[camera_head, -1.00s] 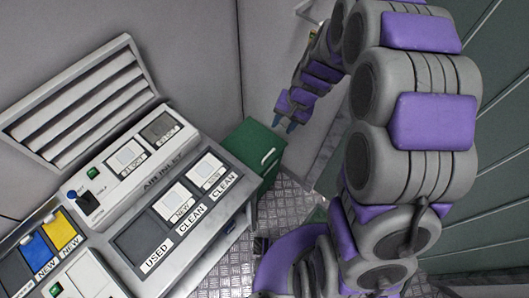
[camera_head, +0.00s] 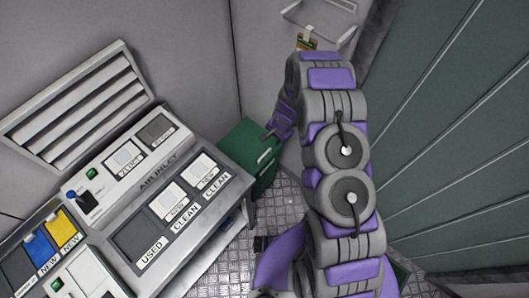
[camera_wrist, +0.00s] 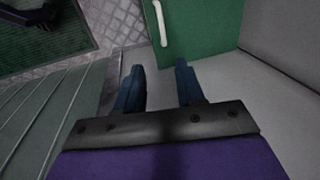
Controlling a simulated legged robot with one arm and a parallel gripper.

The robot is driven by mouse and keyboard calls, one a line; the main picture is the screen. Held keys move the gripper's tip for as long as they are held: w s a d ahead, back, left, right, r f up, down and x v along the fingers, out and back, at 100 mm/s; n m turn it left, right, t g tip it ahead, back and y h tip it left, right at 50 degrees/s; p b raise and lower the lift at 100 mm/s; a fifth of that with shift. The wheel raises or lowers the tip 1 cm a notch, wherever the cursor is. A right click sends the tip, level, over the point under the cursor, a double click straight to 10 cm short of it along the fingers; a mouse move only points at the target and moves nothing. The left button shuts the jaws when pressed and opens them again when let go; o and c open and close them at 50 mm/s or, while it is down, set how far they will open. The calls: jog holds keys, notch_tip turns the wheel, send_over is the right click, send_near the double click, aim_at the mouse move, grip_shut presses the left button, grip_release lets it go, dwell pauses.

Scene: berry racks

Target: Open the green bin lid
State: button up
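The green bin (camera_head: 247,148) stands on the floor against the wall, just beyond the grey console. Its lid looks shut, with a pale handle on it. In the wrist view the green lid (camera_wrist: 205,32) fills the top middle, and the white handle (camera_wrist: 160,22) lies ahead of my fingers. My gripper (camera_wrist: 160,88) is open and empty, with its two blue fingers apart. The handle is a little ahead of the gap between them; I cannot tell whether anything touches. In the head view my gripper (camera_head: 270,133) is at the bin's right side, partly hidden by my arm.
The grey console (camera_head: 165,205) with labelled slots fills the left, close to the bin. A wall (camera_wrist: 285,40) borders the lid in the wrist view. Metal tread floor (camera_head: 230,265) is clear between console and arm. A wall bracket (camera_head: 320,22) hangs at the top.

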jog(key=b, duration=0.2)
send_near(265, 154)
jog(key=a, duration=0.1)
jog(key=x, duration=0.2)
jog(key=d+b+x, duration=0.1)
jog(key=x, duration=0.3)
jog(key=shift+w+d+f, duration=0.1)
jog(key=shift+w+f, duration=0.05)
jog(key=shift+f, duration=0.25)
jog(key=shift+w+a+f, duration=0.1)
jog(key=shift+a+f, duration=0.3)
jog(key=shift+a, duration=0.35)
jog(key=shift+d, duration=0.25)
jog(key=shift+d+r, duration=0.1)
jog(key=shift+d, duration=0.35)
jog(key=shift+c, duration=1.2)
jog(key=c, duration=0.3)
jog(key=shift+a, duration=0.45)
grip_shut()
jog(key=shift+d, duration=0.15)
